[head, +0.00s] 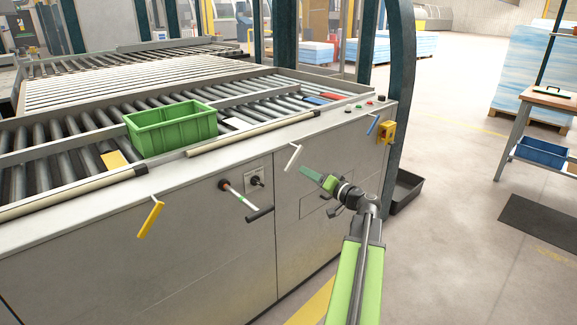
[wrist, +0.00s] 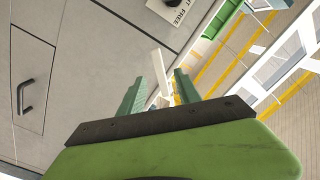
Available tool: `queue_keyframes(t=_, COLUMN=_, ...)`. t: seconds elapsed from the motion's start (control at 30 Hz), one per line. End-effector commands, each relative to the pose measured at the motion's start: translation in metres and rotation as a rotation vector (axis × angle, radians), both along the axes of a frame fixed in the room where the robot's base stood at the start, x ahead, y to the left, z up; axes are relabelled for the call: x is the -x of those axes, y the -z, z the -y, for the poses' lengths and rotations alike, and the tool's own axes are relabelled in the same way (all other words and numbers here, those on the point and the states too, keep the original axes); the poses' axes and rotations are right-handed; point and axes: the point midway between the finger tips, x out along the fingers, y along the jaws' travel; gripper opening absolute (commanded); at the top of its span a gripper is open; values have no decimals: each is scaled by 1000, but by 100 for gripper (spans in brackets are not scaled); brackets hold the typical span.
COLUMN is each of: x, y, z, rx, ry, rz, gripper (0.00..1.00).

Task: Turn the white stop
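The white stop (head: 293,157) is a small bent lever on the upper front edge of the machine. In the head view my gripper (head: 306,172) is just right of it and a little lower, its green fingers pointing at it. In the wrist view the white stop (wrist: 161,68) shows as a pale bar ahead of the gap between the fingers. My gripper (wrist: 160,80) is open there, with its two green fingers apart and nothing seen held. Whether a finger touches the stop cannot be told.
A yellow stop (head: 151,217) is to the left and a blue stop (head: 373,125) to the right on the same edge. A lever (head: 238,195) and a dark handle (head: 260,214) stick out from the front panel. A green crate (head: 172,129) stands on the rollers.

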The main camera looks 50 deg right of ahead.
Motion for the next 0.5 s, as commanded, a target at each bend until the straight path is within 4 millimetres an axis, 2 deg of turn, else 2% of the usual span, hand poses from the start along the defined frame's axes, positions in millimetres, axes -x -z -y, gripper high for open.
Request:
queue_keyframes(t=0.1, x=-31, y=0, z=7, rx=0, ry=1, rz=0, gripper=40)
queue_keyframes(t=0.3, x=-75, y=0, z=12, rx=0, ry=6, rz=0, gripper=40)
queue_keyframes(t=0.5, x=-99, y=0, z=14, rx=0, ry=8, rz=0, gripper=40)
